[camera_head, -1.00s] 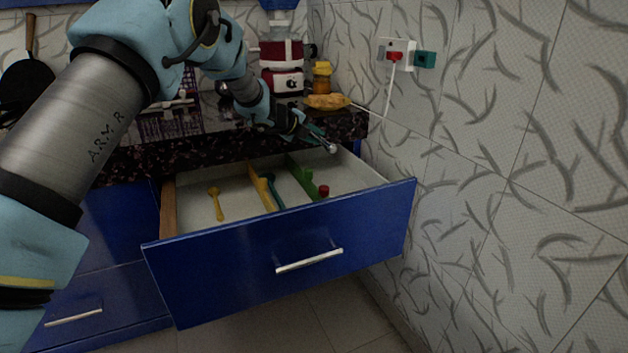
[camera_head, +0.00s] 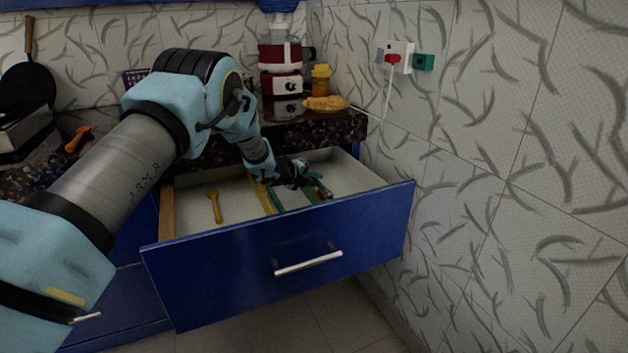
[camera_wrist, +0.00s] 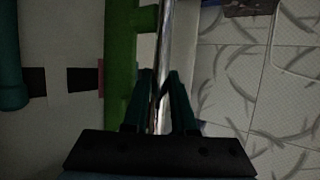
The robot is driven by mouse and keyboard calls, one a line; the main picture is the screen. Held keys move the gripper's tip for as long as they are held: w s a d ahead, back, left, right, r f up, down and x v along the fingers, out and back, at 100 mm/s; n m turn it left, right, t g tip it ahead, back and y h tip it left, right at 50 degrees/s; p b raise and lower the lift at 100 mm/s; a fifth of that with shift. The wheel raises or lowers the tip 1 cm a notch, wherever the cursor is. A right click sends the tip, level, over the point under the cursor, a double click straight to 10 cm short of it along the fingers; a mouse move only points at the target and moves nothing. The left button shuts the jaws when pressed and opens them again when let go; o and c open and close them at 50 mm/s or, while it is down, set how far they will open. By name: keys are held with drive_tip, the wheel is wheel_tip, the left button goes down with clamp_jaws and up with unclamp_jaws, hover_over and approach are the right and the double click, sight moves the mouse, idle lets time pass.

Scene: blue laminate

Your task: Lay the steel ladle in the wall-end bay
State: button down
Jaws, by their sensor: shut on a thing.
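My gripper (camera_head: 318,186) is down at the open drawer (camera_head: 285,268), over its right part. In the wrist view, my gripper (camera_wrist: 161,78) is shut on the shiny handle of the steel ladle (camera_wrist: 164,35). The handle runs lengthwise just right of the green divider (camera_wrist: 120,65). The green divider also shows in the head view (camera_head: 313,196), partly covered by my gripper. The wall-end bay lies right of it. The ladle's bowl is not clear in either view, and I cannot tell whether the ladle touches the drawer floor.
A yellow spoon (camera_head: 214,206) lies in the left bay. A yellow divider (camera_head: 264,198) bounds the middle bay, which holds a teal utensil (camera_wrist: 12,70). The tiled wall (camera_head: 480,190) stands close on the right. A bread-like item (camera_head: 326,104) and a jar (camera_head: 320,78) stand on the counter behind.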

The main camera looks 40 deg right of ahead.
drive_tip(key=shift+f, duration=0.15)
drive_tip(key=c, duration=0.7)
unclamp_jaws()
drive_tip(key=shift+a, duration=0.1)
drive_tip(key=b+v, duration=0.2)
drive_tip(key=v, duration=0.8)
drive_tip(key=shift+a+r, duration=0.2)
drive_tip(key=shift+r, duration=0.15)
